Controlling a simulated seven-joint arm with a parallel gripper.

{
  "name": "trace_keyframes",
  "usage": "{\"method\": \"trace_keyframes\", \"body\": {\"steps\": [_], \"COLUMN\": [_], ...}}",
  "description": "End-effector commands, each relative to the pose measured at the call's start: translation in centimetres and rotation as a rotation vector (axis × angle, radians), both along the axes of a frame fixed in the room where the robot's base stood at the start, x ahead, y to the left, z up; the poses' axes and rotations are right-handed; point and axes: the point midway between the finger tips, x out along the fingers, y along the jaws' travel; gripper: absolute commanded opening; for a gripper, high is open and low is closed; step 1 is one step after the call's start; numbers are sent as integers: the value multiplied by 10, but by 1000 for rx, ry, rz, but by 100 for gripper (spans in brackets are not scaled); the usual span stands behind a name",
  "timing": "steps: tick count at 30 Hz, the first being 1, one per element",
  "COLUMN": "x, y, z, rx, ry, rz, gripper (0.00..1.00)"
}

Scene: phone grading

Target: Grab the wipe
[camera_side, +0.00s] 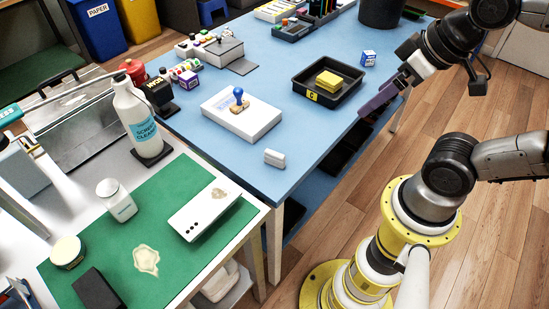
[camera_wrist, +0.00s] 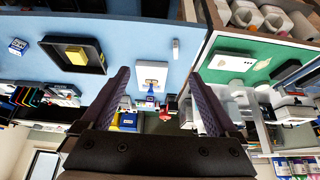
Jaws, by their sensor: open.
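A yellow folded, cloth-like block (camera_side: 328,81), which looks like the wipe, lies in a shallow black tray (camera_side: 299,87) on the blue table. In the wrist view the yellow block (camera_wrist: 76,55) sits in the tray (camera_wrist: 96,68) at the upper left. My gripper (camera_side: 384,98) has purple fingers and hangs off the right edge of the blue table, right of the tray. In the wrist view my gripper (camera_wrist: 160,88) is open, its fingers wide apart, with nothing between them. The yellow block is outside the fingers, to their left.
A small white block (camera_side: 275,157) lies near the table's front corner. A green mat (camera_side: 170,235) holds a white phone (camera_side: 204,213).

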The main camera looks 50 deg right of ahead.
Motion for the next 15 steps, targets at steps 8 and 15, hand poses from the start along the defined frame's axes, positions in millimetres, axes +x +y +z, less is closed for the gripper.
{"method": "trace_keyframes", "body": {"steps": [8,15], "x": [0,9], "y": [0,0], "z": [0,12], "rx": [-5,-154], "ry": [0,-31], "rz": [9,277], "gripper": [100,100]}}
